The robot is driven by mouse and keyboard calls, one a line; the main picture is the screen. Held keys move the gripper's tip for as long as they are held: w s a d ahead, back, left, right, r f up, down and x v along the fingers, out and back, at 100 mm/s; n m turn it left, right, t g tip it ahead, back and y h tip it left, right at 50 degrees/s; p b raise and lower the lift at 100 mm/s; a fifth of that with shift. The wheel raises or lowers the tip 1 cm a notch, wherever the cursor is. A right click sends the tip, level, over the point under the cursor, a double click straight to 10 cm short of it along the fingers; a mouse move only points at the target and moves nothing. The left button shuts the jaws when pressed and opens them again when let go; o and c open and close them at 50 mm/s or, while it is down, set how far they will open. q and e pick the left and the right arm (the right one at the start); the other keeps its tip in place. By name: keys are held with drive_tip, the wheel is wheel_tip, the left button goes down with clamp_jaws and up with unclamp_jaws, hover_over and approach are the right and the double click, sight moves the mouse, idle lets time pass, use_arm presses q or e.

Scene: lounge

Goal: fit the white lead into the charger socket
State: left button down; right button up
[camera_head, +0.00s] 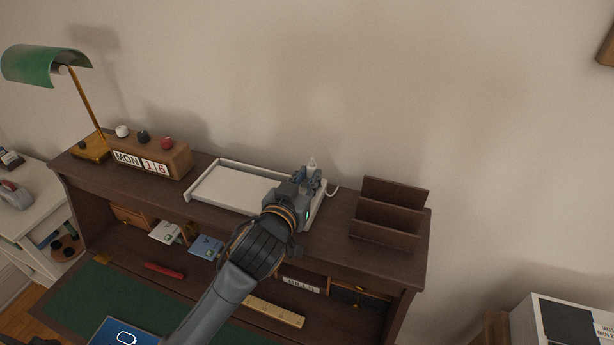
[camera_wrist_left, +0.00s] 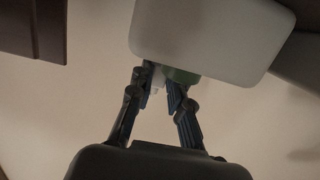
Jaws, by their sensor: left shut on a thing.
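My left gripper (camera_head: 311,172) is over the right end of the white tray on top of the desk. It is shut on the white lead, whose pale tip (camera_head: 311,162) shows between the fingertips. A thin white cord (camera_head: 333,189) curves down on the right of the fingers. In the left wrist view, the fingers (camera_wrist_left: 158,86) close near a white rounded block (camera_wrist_left: 210,35), which looks like the charger, with a green round part (camera_wrist_left: 183,76) against its edge. The socket is hidden, and I cannot tell whether the lead touches it. My right gripper is not in view.
The white tray (camera_head: 206,194) lies left of the gripper. A wooden letter rack (camera_head: 390,212) stands to the right, with bare desktop between. A calendar block (camera_head: 165,160) and green lamp (camera_head: 45,65) stand at left. The wall is close behind.

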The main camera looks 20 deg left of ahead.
use_arm(q)
drive_tip(key=shift+f, duration=0.2)
idle(0.4)
drive_tip(key=c, duration=2.1)
unclamp_jaws()
drive_tip(key=shift+s+f, duration=0.1)
drive_tip(key=shift+f, duration=0.4)
drive_tip(key=shift+d+r, duration=0.1)
drive_tip(key=shift+r+p, duration=0.5)
drive_tip(key=shift+p, duration=0.55)
clamp_jaws()
drive_tip(key=shift+w, duration=0.2)
drive_tip(key=shift+r, duration=0.1)
drive_tip(key=shift+r, duration=0.3)
drive_tip(key=shift+r+p, duration=0.35)
drive_tip(key=shift+r, duration=0.15)
